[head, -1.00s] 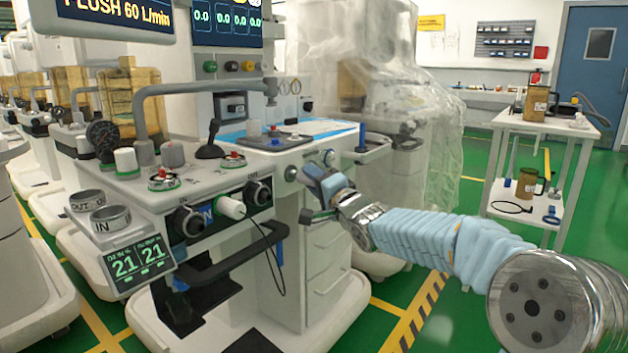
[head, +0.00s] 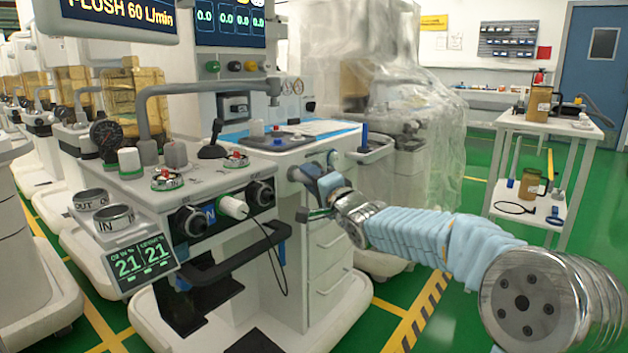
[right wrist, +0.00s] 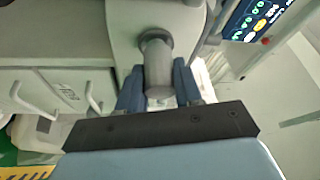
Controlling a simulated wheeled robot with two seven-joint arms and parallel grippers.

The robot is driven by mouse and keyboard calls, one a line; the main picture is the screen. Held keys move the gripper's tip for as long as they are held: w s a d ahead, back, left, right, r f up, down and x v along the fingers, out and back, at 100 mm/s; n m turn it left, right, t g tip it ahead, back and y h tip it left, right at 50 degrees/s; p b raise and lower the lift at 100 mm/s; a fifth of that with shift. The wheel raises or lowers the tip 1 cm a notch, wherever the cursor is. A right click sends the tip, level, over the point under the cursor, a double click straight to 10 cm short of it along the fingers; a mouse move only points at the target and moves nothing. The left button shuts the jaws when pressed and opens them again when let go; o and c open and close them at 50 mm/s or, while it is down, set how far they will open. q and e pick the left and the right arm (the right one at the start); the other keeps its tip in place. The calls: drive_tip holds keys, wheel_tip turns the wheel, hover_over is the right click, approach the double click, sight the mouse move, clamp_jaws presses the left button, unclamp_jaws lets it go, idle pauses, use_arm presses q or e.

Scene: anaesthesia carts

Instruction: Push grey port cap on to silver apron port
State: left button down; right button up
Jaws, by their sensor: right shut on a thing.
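My right gripper (head: 308,176) is at the front edge of the white machine's apron (head: 262,172), at its right end. In the right wrist view its two blue fingers (right wrist: 158,88) are shut on the grey port cap (right wrist: 159,72), a short grey cylinder. The cap's far end meets a darker round collar (right wrist: 153,38) on the white apron face, which looks like the silver apron port. I cannot tell how far the cap sits on it. In the head view the gripper largely hides the cap and the port. My left gripper is not in view.
A black handle bar (head: 240,258) and a hanging black cable (head: 277,262) are left of the gripper. White drawers (head: 328,262) lie below it. A white trolley (head: 545,128) stands farther right.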

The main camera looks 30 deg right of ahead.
drive_tip(key=shift+w+a, duration=0.25)
drive_tip(key=shift+w, duration=0.35)
drive_tip(key=o, duration=1.1)
drive_tip(key=s+f, duration=0.1)
drive_tip(key=s, duration=1.2)
drive_tip(key=shift+s+f, duration=0.35)
drive_tip(key=shift+f, duration=0.05)
drive_tip(key=shift+d, duration=0.1)
